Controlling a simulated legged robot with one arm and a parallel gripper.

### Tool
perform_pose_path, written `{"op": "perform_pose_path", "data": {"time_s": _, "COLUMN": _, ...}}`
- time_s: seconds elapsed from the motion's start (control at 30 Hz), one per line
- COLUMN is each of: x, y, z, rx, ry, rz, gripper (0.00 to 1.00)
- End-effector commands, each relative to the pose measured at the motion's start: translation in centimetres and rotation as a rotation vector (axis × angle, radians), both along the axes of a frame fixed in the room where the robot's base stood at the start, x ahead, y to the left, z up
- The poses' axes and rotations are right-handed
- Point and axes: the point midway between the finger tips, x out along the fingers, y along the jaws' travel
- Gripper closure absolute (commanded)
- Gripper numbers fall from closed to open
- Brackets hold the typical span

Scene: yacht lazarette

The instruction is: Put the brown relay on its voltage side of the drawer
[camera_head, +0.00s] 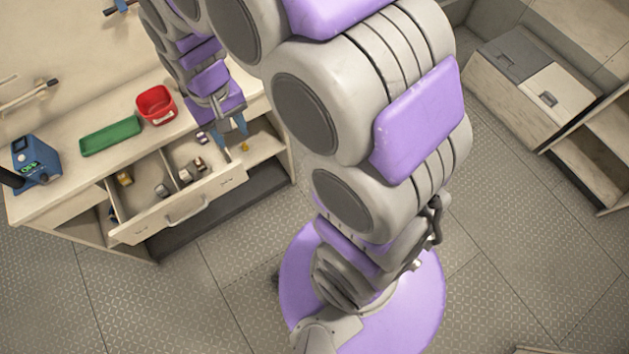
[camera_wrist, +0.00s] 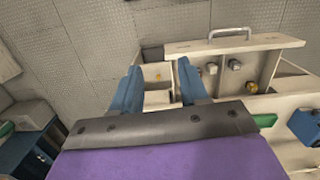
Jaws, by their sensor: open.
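The open drawer (camera_head: 187,203) holds several small relays, with a divider between left and right parts. A yellowish piece (camera_head: 125,178) and a grey one (camera_head: 162,190) lie in the left part. Which one is the brown relay is too small to settle, and voltage labels cannot be read. My gripper (camera_head: 228,128) is open above the drawer's back right. In the wrist view my blue fingers (camera_wrist: 160,88) are apart, with the drawer front (camera_wrist: 232,46) beyond them.
On the counter stand a red bin (camera_head: 156,105), a green tray (camera_head: 111,136) and a blue device (camera_head: 36,160). A small orange piece (camera_head: 244,147) sits on the open shelf right of the drawer. The floor in front is clear.

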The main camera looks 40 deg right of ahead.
Motion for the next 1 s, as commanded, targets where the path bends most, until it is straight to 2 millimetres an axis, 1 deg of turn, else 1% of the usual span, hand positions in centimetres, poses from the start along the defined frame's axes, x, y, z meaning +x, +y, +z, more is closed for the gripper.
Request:
{"op": "perform_pose_path", "data": {"time_s": 0.03, "x": -1.5, "y": -0.7, "z": 1.1, "rx": 0.001, "ry": -0.005, "rz": -0.003, "gripper": 0.56}}
{"op": "perform_pose_path", "data": {"time_s": 0.17, "x": -5.8, "y": -2.3, "z": 2.8, "rx": -0.003, "ry": 0.011, "rz": -0.002, "gripper": 0.56}}
{"op": "perform_pose_path", "data": {"time_s": 0.2, "x": -7.1, "y": -2.7, "z": 3.4, "rx": -0.004, "ry": 0.014, "rz": -0.001, "gripper": 0.56}}
{"op": "perform_pose_path", "data": {"time_s": 0.27, "x": -9.2, "y": -3.4, "z": 3.8, "rx": -0.007, "ry": 0.025, "rz": -0.002, "gripper": 0.56}}
{"op": "perform_pose_path", "data": {"time_s": 0.3, "x": -10.6, "y": -3.8, "z": 4.2, "rx": -0.007, "ry": 0.028, "rz": -0.003, "gripper": 0.56}}
{"op": "perform_pose_path", "data": {"time_s": 0.37, "x": -12.6, "y": -4.3, "z": 4.6, "rx": -0.007, "ry": 0.032, "rz": -0.004, "gripper": 0.56}}
{"op": "perform_pose_path", "data": {"time_s": 0.4, "x": -13.9, "y": -4.6, "z": 4.8, "rx": -0.006, "ry": 0.036, "rz": -0.007, "gripper": 0.56}}
{"op": "perform_pose_path", "data": {"time_s": 0.5, "x": -17.1, "y": -5.2, "z": 5.1, "rx": -0.007, "ry": 0.050, "rz": -0.010, "gripper": 0.56}}
{"op": "perform_pose_path", "data": {"time_s": 0.6, "x": -19.5, "y": -5.5, "z": 5.2, "rx": -0.005, "ry": 0.059, "rz": -0.013, "gripper": 0.56}}
{"op": "perform_pose_path", "data": {"time_s": 0.7, "x": -21.0, "y": -5.7, "z": 5.1, "rx": -0.004, "ry": 0.067, "rz": -0.016, "gripper": 0.56}}
{"op": "perform_pose_path", "data": {"time_s": 0.8, "x": -21.8, "y": -5.8, "z": 5.1, "rx": -0.003, "ry": 0.069, "rz": -0.017, "gripper": 0.56}}
{"op": "perform_pose_path", "data": {"time_s": 1.0, "x": -21.9, "y": -5.8, "z": 5.1, "rx": -0.003, "ry": 0.071, "rz": -0.016, "gripper": 0.56}}
